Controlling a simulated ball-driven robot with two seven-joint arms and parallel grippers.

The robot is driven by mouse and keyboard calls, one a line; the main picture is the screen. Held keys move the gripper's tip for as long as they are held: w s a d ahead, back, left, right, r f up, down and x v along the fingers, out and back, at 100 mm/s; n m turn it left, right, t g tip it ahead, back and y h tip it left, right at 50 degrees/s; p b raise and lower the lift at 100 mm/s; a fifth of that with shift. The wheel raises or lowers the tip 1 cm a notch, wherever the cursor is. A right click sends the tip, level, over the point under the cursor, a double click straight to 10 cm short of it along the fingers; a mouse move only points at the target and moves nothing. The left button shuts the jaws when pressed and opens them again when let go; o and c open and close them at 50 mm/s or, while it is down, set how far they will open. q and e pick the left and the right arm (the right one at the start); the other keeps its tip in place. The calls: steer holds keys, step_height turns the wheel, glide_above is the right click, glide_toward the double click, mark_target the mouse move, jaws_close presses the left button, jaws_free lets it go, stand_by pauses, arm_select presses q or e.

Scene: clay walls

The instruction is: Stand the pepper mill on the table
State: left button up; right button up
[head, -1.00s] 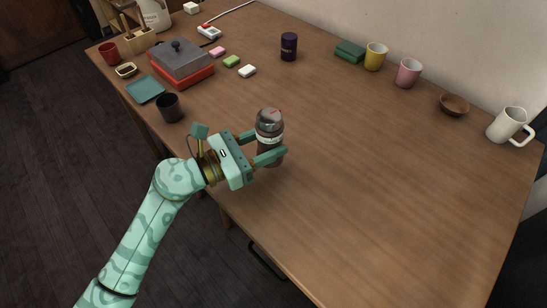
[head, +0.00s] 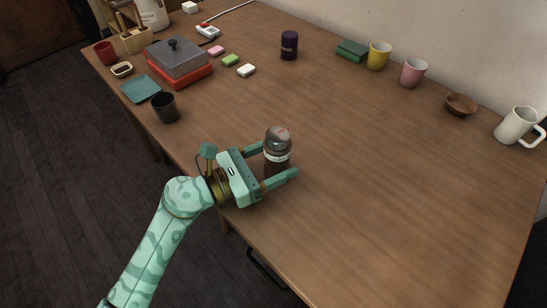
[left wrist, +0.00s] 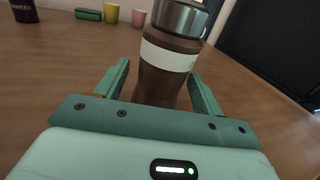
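The pepper mill (head: 278,148) is brown with a grey metal top and a white band. It stands upright on the wooden table (head: 370,200), near the front edge. My left gripper (head: 273,163) is open around it, one finger on each side. In the left wrist view the mill (left wrist: 167,72) rises between the spread fingers (left wrist: 160,88), with a gap at the left finger; contact at the right finger is unclear. The mill's foot is partly hidden by the gripper. My right gripper is not in view.
A black cup (head: 165,107), a teal plate (head: 140,89) and a red box with grey lid (head: 178,64) stand at left. A dark jar (head: 289,45), yellow cup (head: 378,56), pink cup (head: 413,72), bowl (head: 461,105) and white mug (head: 517,125) line the back. The table right of the mill is clear.

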arm_select(q)
steer(key=p+v, duration=0.1)
steer(key=v, duration=1.1)
steer(key=shift+r, duration=0.1)
